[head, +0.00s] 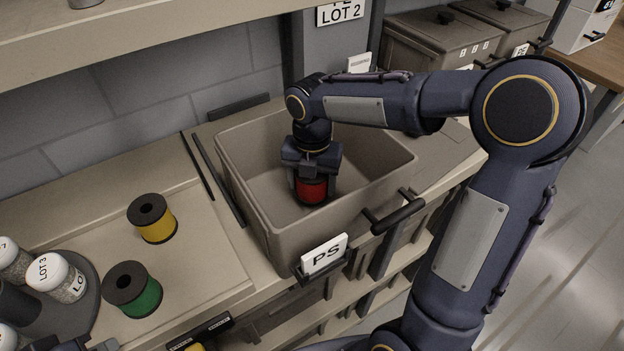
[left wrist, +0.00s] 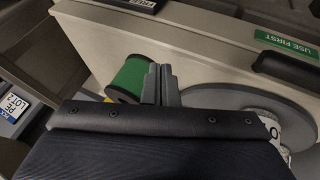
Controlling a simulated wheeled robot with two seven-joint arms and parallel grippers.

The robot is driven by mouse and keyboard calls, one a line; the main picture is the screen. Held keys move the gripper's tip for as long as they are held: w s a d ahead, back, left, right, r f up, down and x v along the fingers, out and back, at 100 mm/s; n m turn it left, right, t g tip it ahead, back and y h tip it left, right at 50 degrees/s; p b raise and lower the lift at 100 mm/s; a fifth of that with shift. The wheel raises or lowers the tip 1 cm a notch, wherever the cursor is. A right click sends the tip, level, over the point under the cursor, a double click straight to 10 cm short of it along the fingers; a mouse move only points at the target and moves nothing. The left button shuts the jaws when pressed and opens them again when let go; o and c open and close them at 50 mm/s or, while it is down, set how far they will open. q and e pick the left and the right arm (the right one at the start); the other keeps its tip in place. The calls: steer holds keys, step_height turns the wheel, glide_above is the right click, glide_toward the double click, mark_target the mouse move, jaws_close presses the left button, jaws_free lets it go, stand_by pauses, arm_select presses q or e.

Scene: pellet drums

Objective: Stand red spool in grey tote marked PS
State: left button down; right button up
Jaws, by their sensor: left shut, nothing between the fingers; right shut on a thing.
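The grey tote (head: 255,205) stands open on the counter in the head view, with a white PS card (head: 324,254) on its front. My right gripper (head: 311,184) reaches down inside the tote and is shut on the red spool (head: 311,192). The spool is upright, low in the tote and clear of the walls; I cannot tell whether its base touches the floor. My left gripper (left wrist: 161,84) is shut and empty in the left wrist view, beside the green spool (left wrist: 130,76). Part of it shows at the lower left edge of the head view.
A yellow spool (head: 152,217) and the green spool (head: 133,289) stand on the counter left of the tote. A dark round tray (head: 88,300) with labelled pellet jars (head: 57,277) is at far left. Lidded bins (head: 440,45) stand behind. A shelf overhangs the upper left.

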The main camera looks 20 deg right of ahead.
steer(key=shift+f, duration=0.2)
steer(key=shift+f+b, duration=0.7)
steer(key=shift+f, duration=0.15)
steer(key=shift+f, duration=0.1)
steer(key=o, duration=1.1)
steer(key=shift+o, duration=0.2)
step_height(320, 180, up, 6)
steer(key=p, duration=0.5)
steer(key=shift+p, duration=0.4)
